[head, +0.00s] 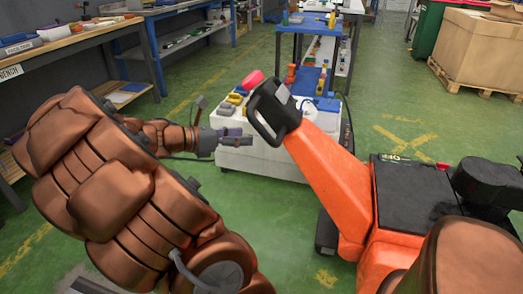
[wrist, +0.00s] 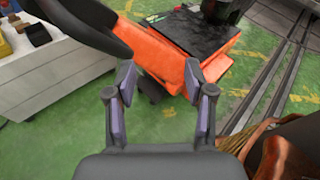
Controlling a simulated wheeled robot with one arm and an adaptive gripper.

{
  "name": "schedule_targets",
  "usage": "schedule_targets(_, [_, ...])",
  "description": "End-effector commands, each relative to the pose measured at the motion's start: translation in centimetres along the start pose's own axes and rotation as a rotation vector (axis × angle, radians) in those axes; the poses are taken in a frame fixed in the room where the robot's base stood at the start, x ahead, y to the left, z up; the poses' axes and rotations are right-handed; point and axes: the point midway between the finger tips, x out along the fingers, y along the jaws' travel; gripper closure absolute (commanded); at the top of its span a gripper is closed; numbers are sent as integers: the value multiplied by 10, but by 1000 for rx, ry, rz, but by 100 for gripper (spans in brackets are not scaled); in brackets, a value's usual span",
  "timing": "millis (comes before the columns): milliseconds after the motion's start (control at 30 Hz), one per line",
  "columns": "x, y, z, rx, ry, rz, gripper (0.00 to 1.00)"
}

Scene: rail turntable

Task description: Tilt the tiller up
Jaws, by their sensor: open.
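The tiller is a thick orange arm (head: 330,170) with a black loop handle (head: 272,112) at its upper end. It leans up and to the left from the orange and black truck body (head: 408,195). In the wrist view the tiller arm (wrist: 158,52) runs beyond my fingers, and the black handle (wrist: 85,22) lies at the upper left. My gripper (head: 236,138) is just left of the handle in the head view. In the wrist view my gripper (wrist: 159,82) is open, with nothing between its fingers. I see no contact with the tiller.
A white cart (head: 262,160) with small colored items stands behind the handle. A blue shelf unit (head: 308,28) is farther back. A workbench (head: 75,42) lines the left. A cardboard box on a pallet (head: 485,50) is at the upper right. Rails (wrist: 275,75) cross the floor at right.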

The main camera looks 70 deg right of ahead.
Motion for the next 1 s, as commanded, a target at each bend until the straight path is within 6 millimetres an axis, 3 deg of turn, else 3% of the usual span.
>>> schedule_targets(33, [15, 16, -19, -64, -47, -5, 46])
schedule_targets(200, [37, 58, -32, -264, -181, -8, 46])
schedule_targets(333, [47, 77, -39, -365, -240, -14, 46])
schedule_targets(567, [56, 87, -38, -418, -273, -17, 46])
schedule_targets(1000, [109, 89, -25, -414, -270, -19, 46])
